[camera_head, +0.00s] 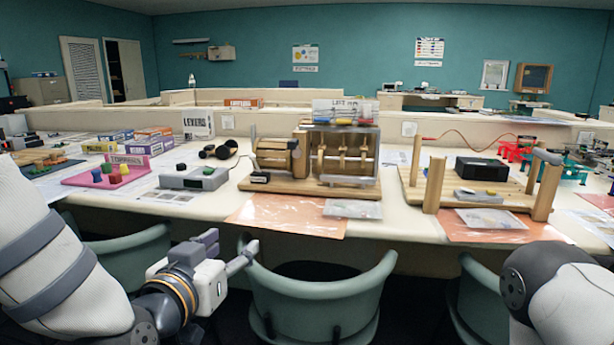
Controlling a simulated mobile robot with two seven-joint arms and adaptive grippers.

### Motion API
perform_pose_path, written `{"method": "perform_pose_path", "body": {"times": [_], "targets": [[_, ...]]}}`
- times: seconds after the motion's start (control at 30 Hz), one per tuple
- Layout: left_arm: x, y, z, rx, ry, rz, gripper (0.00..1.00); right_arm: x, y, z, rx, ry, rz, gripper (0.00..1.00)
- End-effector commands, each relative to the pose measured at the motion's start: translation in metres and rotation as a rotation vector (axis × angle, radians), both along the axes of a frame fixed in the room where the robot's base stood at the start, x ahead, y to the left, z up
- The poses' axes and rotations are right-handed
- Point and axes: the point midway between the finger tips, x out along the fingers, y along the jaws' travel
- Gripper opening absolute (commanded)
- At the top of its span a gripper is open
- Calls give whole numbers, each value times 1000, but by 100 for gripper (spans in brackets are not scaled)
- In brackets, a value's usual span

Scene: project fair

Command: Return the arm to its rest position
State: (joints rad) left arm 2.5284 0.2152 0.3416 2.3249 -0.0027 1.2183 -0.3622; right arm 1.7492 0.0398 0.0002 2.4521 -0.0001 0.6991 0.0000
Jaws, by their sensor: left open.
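My left arm (60,265) comes in from the lower left, with a white sleeve and dark bands. My left gripper (232,255) is open and empty. It shows in front of the table's near edge, beside the green chair in the middle. It touches no object that I can see. Part of my right arm (560,290) shows at the lower right as a dark joint and a white link. My right gripper is out of the picture.
A long white table (400,240) crosses the view. It carries a wooden machine (315,160), a wooden post frame (485,185), a grey box (194,178) and a pink tray (105,182). Green chairs (318,290) stand close along its front edge, leaving little room there.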

Motion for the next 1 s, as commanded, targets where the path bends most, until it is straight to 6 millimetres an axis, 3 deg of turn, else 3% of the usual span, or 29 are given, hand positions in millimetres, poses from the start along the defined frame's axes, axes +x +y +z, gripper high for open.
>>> {"method": "perform_pose_path", "body": {"times": [0.03,0.17,0.27,0.3,0.37,0.4,0.5,0.6,0.7,0.8,1.0], "targets": [[-7,3,-33,8,84,-2,50,1,0,-1,0,-2,0,40],[-45,13,-124,21,337,-1,50,2,0,-1,0,-4,0,40],[-94,25,-196,33,568,12,50,2,0,-1,0,-3,0,40],[-120,32,-225,40,672,20,50,1,0,-1,0,-2,0,40],[-164,43,-264,53,830,38,50,1,0,-1,0,-2,0,40],[-195,50,-286,62,935,51,50,1,0,-1,0,-2,0,40],[-273,69,-325,89,1176,92,50,1,0,-1,0,-2,0,40],[-336,85,-343,114,1357,131,50,1,0,-1,0,-3,0,40],[-373,95,-348,132,1463,158,50,1,0,-1,0,-3,0,40],[-386,98,-349,138,1501,169,50,1,0,-1,0,-3,0,40],[-386,98,-349,138,1501,169,50,1,0,-1,0,-3,0,40]]}}
